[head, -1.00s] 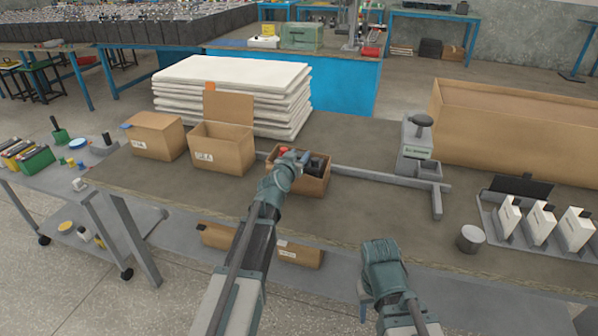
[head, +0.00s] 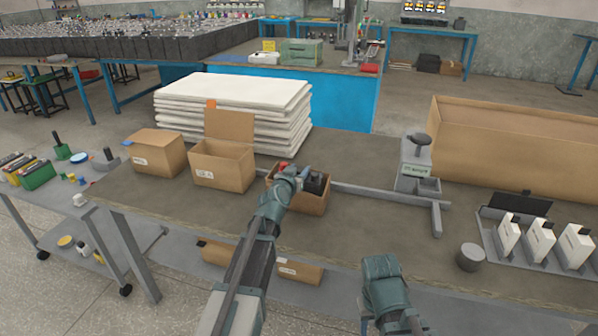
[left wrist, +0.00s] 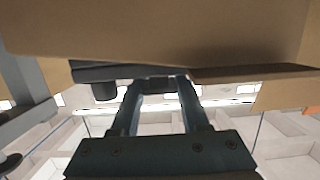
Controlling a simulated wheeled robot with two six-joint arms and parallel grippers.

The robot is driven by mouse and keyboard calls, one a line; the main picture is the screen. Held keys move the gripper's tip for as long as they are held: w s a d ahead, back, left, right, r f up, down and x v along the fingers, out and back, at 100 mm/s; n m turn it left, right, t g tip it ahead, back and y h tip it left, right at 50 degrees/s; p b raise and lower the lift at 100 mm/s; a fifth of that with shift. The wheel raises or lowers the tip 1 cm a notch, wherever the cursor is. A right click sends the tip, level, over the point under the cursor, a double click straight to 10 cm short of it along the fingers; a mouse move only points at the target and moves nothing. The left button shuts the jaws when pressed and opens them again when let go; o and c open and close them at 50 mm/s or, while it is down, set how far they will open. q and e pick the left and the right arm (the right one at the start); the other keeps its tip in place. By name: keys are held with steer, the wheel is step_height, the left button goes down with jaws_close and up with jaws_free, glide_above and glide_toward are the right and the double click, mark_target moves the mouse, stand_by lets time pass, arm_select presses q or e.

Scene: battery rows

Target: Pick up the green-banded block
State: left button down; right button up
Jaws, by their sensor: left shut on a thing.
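My left gripper (head: 300,178) reaches into a small open cardboard box (head: 315,204) on the workbench. In the left wrist view, its fingers (left wrist: 158,90) are shut on a dark block (left wrist: 157,85), with cardboard close above. No green band shows on this block, so I cannot tell its colour marking. Another black item (head: 317,183) and a red item (head: 283,166) show in the box near the gripper.
Two cardboard boxes (head: 157,155) (head: 222,168) stand left of the gripper, before a stack of white sheets (head: 232,97). A grey rail (head: 385,191) and a grey stand (head: 416,172) lie right. White blocks (head: 540,238) sit in a tray. The front middle bench is clear.

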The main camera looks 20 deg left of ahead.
step_height(320, 180, up, 17)
steer(key=p, duration=1.6)
